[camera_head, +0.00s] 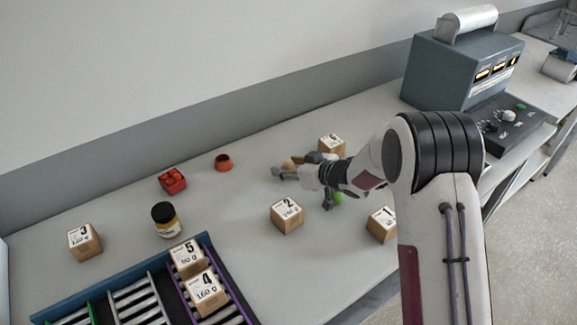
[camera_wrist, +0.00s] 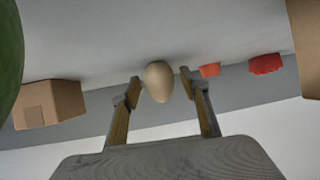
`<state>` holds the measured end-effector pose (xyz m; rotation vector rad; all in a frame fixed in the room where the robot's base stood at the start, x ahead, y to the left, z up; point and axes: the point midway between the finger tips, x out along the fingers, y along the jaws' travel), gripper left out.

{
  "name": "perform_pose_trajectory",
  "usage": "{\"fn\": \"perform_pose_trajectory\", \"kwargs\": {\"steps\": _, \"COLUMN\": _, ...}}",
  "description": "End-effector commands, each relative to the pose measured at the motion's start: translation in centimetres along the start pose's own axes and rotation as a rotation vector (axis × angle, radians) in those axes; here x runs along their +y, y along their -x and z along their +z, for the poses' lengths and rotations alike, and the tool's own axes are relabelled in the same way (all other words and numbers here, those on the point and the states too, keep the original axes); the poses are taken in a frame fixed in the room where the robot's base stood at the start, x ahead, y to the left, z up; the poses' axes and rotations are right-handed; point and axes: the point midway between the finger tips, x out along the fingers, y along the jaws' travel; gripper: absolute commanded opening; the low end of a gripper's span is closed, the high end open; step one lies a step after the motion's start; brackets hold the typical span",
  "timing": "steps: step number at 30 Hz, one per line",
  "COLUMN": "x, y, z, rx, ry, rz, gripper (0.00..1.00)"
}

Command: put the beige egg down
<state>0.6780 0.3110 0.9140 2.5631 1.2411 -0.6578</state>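The beige egg (camera_wrist: 159,82) is between the two fingertips of my gripper (camera_wrist: 161,75) in the wrist view. A narrow gap shows on each side of it, so the fingers look open around it. Its far end meets the grey table top, with a small dark shadow there. In the head view the egg (camera_head: 289,163) is a small tan patch, partly hidden by my gripper (camera_head: 291,166), which is low over the table.
A green object (camera_head: 338,197) is close beside my gripper. Numbered boxes 2 (camera_head: 287,215) and 1 (camera_head: 382,224) are nearby; another box (camera_head: 332,145) stands behind. Red items (camera_head: 172,180) (camera_head: 223,162) and a jar (camera_head: 166,220) are to the left, with clear table between.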

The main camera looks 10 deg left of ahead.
Motion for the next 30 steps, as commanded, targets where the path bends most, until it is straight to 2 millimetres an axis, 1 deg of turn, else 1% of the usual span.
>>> {"fn": "perform_pose_trajectory", "kwargs": {"steps": 8, "x": 0.0, "y": 0.1, "z": -0.2, "rx": 0.001, "ry": 0.001, "rz": 0.0, "gripper": 0.45}}
{"fn": "perform_pose_trajectory", "kwargs": {"steps": 14, "x": 0.1, "y": 1.2, "z": -0.3, "rx": 0.0, "ry": 0.0, "rz": 0.001, "gripper": 0.45}}
{"fn": "perform_pose_trajectory", "kwargs": {"steps": 20, "x": 0.1, "y": 3.3, "z": -0.3, "rx": 0.0, "ry": 0.0, "rz": 0.002, "gripper": 0.45}}
{"fn": "perform_pose_trajectory", "kwargs": {"steps": 30, "x": 0.1, "y": 7.8, "z": -0.3, "rx": 0.001, "ry": 0.0, "rz": 0.002, "gripper": 0.45}}
